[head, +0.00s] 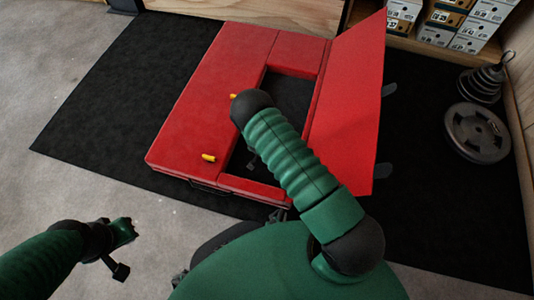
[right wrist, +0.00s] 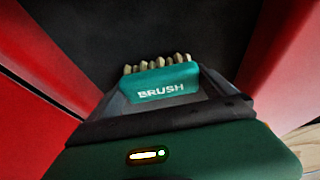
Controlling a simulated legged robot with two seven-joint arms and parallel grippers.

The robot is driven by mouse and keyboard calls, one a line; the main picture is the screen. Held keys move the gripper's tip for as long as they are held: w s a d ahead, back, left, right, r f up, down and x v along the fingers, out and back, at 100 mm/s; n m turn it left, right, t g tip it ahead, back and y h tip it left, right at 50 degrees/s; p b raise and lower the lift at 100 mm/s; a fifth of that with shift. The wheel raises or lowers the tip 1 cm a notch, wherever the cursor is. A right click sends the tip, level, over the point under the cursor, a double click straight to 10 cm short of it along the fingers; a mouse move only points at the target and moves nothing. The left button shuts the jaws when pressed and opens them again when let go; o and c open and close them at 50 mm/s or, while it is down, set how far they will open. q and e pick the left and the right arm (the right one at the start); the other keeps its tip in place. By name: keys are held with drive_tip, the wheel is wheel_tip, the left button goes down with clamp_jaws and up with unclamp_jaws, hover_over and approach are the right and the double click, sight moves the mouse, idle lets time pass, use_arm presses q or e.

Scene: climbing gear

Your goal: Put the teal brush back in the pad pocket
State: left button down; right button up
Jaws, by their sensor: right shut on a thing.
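The teal brush (right wrist: 165,86), marked "BRUSH" and with pale bristles, is held in my right gripper (right wrist: 165,95), which is shut on it. In the right wrist view the bristles point toward the dark pocket floor, with red walls on both sides. The pad pocket (head: 291,92) is a dark rectangular opening in the red pad (head: 210,95); its red flap (head: 350,110) stands open on the right. In the head view my right arm covers much of the pocket and the brush does not show. My left gripper (head: 120,250) is off the pad at lower left; its jaws are unclear.
Two small yellow pieces (head: 208,157) lie on the pad's top near the pocket. A black mat (head: 90,115) lies under the pad. Weight plates (head: 478,132) are at the right, shoe boxes (head: 440,22) on a shelf behind. Grey floor is clear at left.

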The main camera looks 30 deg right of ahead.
drive_tip(key=shift+f, duration=0.6)
drive_tip(key=o, duration=1.1)
drive_tip(key=shift+r+p, duration=0.3)
drive_tip(key=shift+r, duration=0.1)
drive_tip(key=s+a+r+n+y+p, duration=0.15)
drive_tip(key=a+r, duration=0.25)
drive_tip(key=r, duration=0.6)
drive_tip(key=s+a+r+n+y+p, duration=0.1)
drive_tip(key=s+a+r+n+p, duration=0.15)
drive_tip(key=r, duration=0.75)
drive_tip(key=s+a+r+n+y+p, duration=0.1)
drive_tip(key=a+r+p, duration=0.3)
drive_tip(key=r, duration=0.6)
use_arm(q)
drive_tip(key=w+v, duration=0.1)
drive_tip(key=v, duration=0.5)
drive_tip(key=shift+w+r+b, duration=0.15)
drive_tip(key=shift+r+b, duration=0.25)
drive_tip(key=shift+r, duration=0.2)
use_arm(e)
drive_tip(key=s+r+n, duration=0.1)
drive_tip(key=s+r, duration=0.2)
drive_tip(key=s+r+n, duration=0.2)
drive_tip(key=s+r, duration=0.1)
drive_tip(key=s, duration=0.1)
drive_tip(key=s+a+r+n, duration=0.1)
drive_tip(key=s+r+n, duration=0.1)
drive_tip(key=s+r, duration=0.1)
drive_tip(key=shift+s+r, duration=0.25)
drive_tip(key=shift+s, duration=0.3)
